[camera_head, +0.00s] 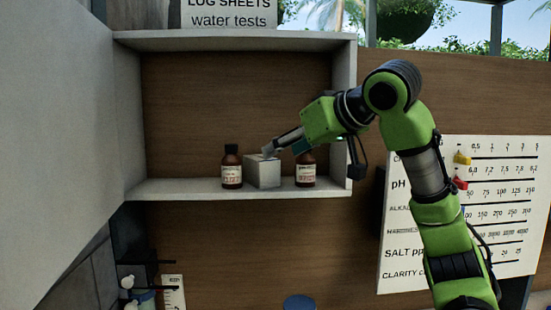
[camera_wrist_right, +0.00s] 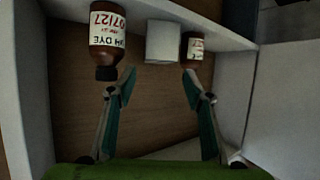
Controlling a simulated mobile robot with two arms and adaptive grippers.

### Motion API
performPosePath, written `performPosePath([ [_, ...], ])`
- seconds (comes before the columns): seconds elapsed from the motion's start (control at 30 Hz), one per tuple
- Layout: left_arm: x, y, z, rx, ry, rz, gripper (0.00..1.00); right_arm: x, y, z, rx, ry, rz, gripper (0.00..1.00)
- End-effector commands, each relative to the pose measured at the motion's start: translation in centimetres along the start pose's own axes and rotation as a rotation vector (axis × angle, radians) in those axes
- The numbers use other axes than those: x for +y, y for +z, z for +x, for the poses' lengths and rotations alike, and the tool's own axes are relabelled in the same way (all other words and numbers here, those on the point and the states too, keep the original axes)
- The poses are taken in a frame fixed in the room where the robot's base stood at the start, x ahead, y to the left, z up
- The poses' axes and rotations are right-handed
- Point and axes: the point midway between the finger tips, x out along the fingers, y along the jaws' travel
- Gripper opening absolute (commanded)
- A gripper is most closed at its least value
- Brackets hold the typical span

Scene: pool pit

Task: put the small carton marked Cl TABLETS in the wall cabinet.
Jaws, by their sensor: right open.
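A small white carton (camera_head: 262,173) stands upright on the lower shelf of the open wall cabinet (camera_head: 165,189), between two brown bottles. No lettering can be read on it in either view. My right gripper (camera_head: 268,152) reaches in from the right, its fingertips near the carton's top. In the right wrist view the carton (camera_wrist_right: 163,42) lies beyond the open fingers of the right gripper (camera_wrist_right: 157,85), with nothing between them. Whether the fingertips touch the carton cannot be told from the head view. My left gripper is not in view.
A brown bottle (camera_head: 232,167) stands close left of the carton, and another (camera_head: 305,169) stands right of it, partly behind my gripper. A cabinet door (camera_head: 60,130) fills the left. A white chart board (camera_head: 490,200) hangs at right. The shelf's left end is free.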

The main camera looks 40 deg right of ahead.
Motion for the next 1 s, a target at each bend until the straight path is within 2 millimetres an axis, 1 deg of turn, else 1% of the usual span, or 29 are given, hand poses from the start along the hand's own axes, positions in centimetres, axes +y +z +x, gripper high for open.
performPosePath([
  [0.03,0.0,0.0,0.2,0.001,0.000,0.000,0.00,-0.1,-0.1,-1.2,0.005,-0.001,-0.001,0.47],
  [0.1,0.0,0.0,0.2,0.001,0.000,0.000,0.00,0.0,-0.1,-2.6,0.004,-0.001,0.000,0.47],
  [0.2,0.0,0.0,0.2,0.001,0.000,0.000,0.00,0.0,-0.1,-4.3,0.004,-0.002,-0.001,0.47],
  [0.33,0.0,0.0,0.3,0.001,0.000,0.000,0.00,0.0,0.0,-5.7,0.001,-0.001,-0.001,0.47],
  [0.5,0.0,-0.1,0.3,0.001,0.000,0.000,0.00,0.0,0.0,-6.3,-0.001,0.000,-0.001,0.47],
  [1.0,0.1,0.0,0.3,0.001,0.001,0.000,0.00,0.0,0.0,-6.3,-0.002,0.000,-0.001,0.47],
])
